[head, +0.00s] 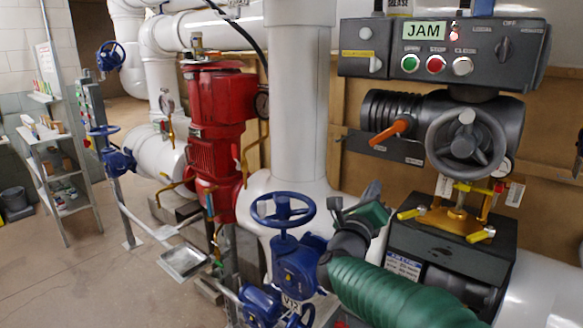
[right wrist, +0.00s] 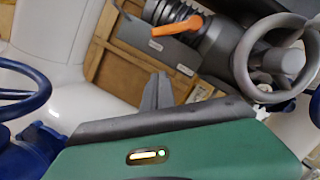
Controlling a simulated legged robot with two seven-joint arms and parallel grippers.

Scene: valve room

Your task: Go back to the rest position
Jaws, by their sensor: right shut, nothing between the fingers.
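My right arm comes in from the bottom right of the head view in a green ribbed sleeve. Its gripper (head: 373,188) is shut and empty, in front of the white pipes, between the blue handwheel (head: 283,209) and the grey valve actuator (head: 466,144). In the right wrist view the gripper's grey fingers (right wrist: 157,92) stand together past the green housing, with nothing between them. The actuator's grey handwheel (right wrist: 277,60) and orange lever (right wrist: 178,27) show beyond them. I see no contact between the fingers and anything. My left gripper is not in view.
A control box (head: 440,50) with a JAM display tops the actuator. A red pump (head: 215,127) and a white vertical pipe (head: 299,100) stand to the left of my arm. A shelf (head: 52,165) stands far left. The floor (head: 80,275) at left is clear.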

